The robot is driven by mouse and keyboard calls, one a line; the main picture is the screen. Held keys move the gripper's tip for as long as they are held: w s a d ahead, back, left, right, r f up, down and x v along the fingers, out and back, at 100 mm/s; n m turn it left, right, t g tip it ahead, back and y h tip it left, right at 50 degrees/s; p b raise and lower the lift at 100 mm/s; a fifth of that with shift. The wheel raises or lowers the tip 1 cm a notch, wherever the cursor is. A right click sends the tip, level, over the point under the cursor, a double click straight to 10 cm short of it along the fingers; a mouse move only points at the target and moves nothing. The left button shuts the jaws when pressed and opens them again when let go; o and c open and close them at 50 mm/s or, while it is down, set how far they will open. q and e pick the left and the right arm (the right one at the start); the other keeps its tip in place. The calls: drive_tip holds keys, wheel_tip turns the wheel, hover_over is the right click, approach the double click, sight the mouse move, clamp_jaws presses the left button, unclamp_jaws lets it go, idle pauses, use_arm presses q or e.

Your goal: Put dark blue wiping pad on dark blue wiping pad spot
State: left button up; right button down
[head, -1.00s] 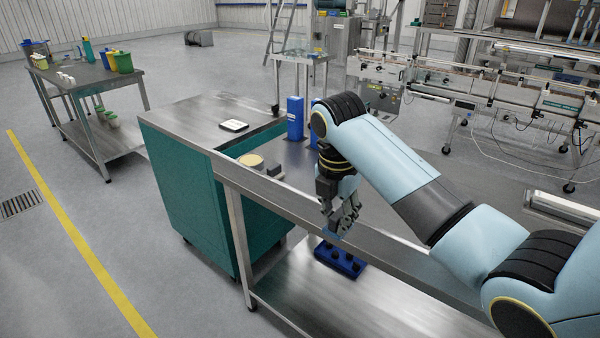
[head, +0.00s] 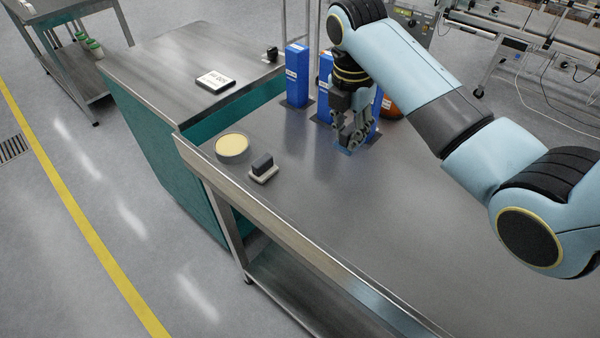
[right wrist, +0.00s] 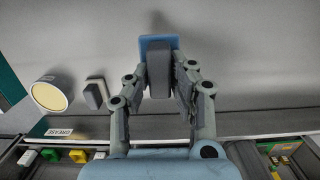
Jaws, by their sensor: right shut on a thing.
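My right gripper (head: 352,138) is shut on the wiping pad (right wrist: 159,77), by its dark grey block-shaped grip. The pad's blue base (right wrist: 150,43) shows beyond the fingertips in the right wrist view. In the head view the gripper is over the steel table, and only a bit of blue shows below the fingers. I cannot tell whether the pad touches the tabletop (head: 300,200). I cannot make out a marked dark blue pad spot. My left gripper is not in view.
A second pad with a pale base (head: 264,170) and a round tin with a cream top (head: 232,147) stand left of the gripper. Blue upright boxes (head: 297,75) stand behind, close to it. The tabletop's front right is clear.

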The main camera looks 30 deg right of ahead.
drive_tip(key=a+f, duration=0.2)
drive_tip(key=a, duration=0.1)
drive_tip(key=a+f, duration=0.2)
drive_tip(key=a, duration=0.2)
drive_tip(key=w+a+f+p, duration=0.1)
drive_tip(key=a+f, duration=0.1)
drive_tip(key=a, duration=0.2)
drive_tip(key=shift+w+a, duration=0.1)
drive_tip(key=shift+a+f, duration=0.15)
drive_tip(key=shift+a, duration=0.05)
drive_tip(key=shift+a+f, duration=0.1)
drive_tip(key=shift+f, duration=0.25)
wheel_tip(320, 180, down, 3)
drive_tip(key=shift+f, duration=0.15)
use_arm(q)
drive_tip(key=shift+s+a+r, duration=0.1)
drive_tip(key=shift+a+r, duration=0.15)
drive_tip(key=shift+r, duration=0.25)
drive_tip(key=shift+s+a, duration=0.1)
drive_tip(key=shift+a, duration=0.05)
use_arm(e)
drive_tip(key=shift+f, duration=0.15)
drive_tip(key=c, duration=1.2)
unclamp_jaws()
drive_tip(key=shift+o, duration=0.2)
